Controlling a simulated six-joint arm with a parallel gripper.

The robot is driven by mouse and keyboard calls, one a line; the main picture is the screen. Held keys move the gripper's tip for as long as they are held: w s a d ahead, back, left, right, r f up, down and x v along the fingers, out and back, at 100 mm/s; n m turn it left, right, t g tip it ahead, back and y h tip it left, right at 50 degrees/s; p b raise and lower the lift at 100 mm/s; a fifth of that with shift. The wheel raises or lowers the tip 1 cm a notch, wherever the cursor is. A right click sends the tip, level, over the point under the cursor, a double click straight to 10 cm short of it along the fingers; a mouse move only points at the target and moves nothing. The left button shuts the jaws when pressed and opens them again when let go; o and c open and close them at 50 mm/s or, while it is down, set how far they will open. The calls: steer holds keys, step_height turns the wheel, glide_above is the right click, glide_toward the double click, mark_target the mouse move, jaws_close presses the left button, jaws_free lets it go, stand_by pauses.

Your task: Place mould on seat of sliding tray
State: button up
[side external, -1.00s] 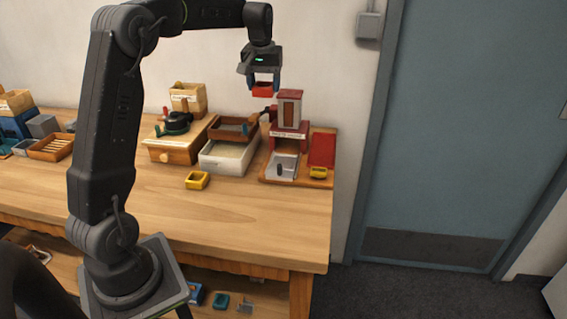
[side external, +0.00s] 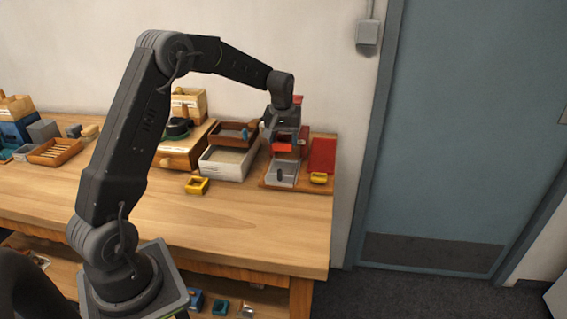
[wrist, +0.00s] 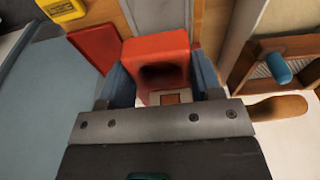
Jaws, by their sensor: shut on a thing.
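My gripper (wrist: 160,82) is shut on a red mould (wrist: 158,48), a block with a dark hollow, held between its blue fingers in the wrist view. In the side view my gripper (side external: 286,138) is low in front of the red-based wooden station. The grey sliding tray (side external: 281,178) with its dark knob lies on the station's board, just in front of and below the gripper. Part of the tray (wrist: 157,14) shows beyond the mould in the wrist view. The seat cannot be made out, and any contact below the mould is hidden.
A red pad (side external: 322,155) and a small yellow mould (side external: 318,179) are on the board's right side. The wooden tray over a white bin (side external: 218,165) stands close on the left. Another yellow mould (side external: 197,186) lies on the bench. The bench front is clear.

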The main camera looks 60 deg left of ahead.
mark_target(284, 167)
steer(key=shift+f, duration=3.6)
steer(key=shift+f, duration=0.1)
steer(key=o, duration=1)
steer(key=shift+c, duration=0.2)
